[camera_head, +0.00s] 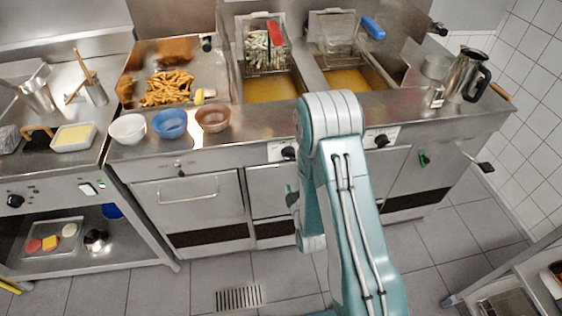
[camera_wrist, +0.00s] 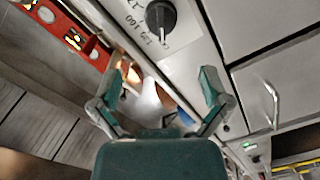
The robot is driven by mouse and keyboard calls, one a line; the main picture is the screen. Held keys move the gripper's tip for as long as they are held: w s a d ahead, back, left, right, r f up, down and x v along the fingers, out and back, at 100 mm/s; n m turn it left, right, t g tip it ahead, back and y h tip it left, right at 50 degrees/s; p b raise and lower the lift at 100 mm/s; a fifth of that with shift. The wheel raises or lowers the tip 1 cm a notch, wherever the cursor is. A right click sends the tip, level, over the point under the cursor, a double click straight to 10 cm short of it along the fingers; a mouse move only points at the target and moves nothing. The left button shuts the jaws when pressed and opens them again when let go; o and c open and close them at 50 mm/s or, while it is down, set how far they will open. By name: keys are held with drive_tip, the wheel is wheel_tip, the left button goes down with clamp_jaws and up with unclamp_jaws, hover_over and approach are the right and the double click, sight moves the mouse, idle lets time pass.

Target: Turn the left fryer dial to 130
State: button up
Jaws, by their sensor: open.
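The left fryer dial (camera_head: 289,153) is a black knob on a pale label plate, on the steel front below the left fryer basin. A black dial (camera_wrist: 160,17) at the top of the wrist view, with printed numbers beside it, looks like this one. Its exact setting is too small to read surely. My gripper (camera_wrist: 160,85) is open and empty, its two teal fingers apart. The dial lies beyond the fingertips, not between them. In the head view my arm hides most of the gripper; a teal part shows just below the left dial.
The right fryer dial (camera_head: 382,141) sits on the same front. Three bowls, white (camera_head: 128,129), blue (camera_head: 170,124) and brown (camera_head: 213,118), stand near the counter edge. A basket of fries (camera_head: 257,54) stands over the left oil. The tiled floor in front is clear.

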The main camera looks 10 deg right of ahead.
sight(287, 159)
drive_tip(key=w, duration=0.9)
drive_tip(key=shift+w+a+f, duration=0.3)
drive_tip(key=shift+w, duration=0.1)
drive_tip(key=shift+w+d, duration=0.15)
drive_tip(key=c, duration=1.2)
